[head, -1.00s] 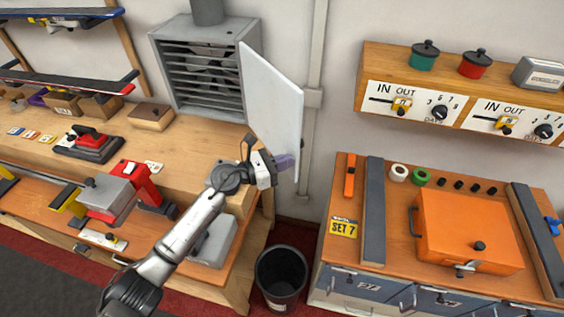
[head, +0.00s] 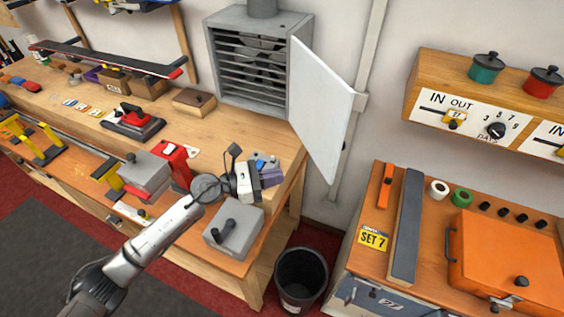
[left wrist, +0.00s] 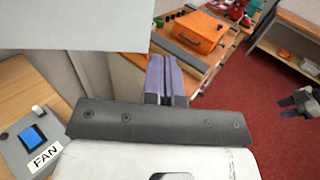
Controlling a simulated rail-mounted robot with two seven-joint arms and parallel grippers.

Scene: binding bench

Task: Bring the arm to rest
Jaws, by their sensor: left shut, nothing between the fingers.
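My left arm reaches in from the lower left in the head view. Its gripper (head: 270,177) is over the right end of the wooden bench, in front of the grey louvred cabinet, and holds nothing. In the left wrist view its two purple fingers (left wrist: 166,78) lie together, shut and empty.
The white cabinet door (head: 322,105) stands open near the gripper. A FAN switch box (left wrist: 33,137) sits beside it on the bench. A grey box (head: 233,232) is at the bench's front. A bin (head: 300,278) stands on the floor. The orange case (head: 505,262) is farther right.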

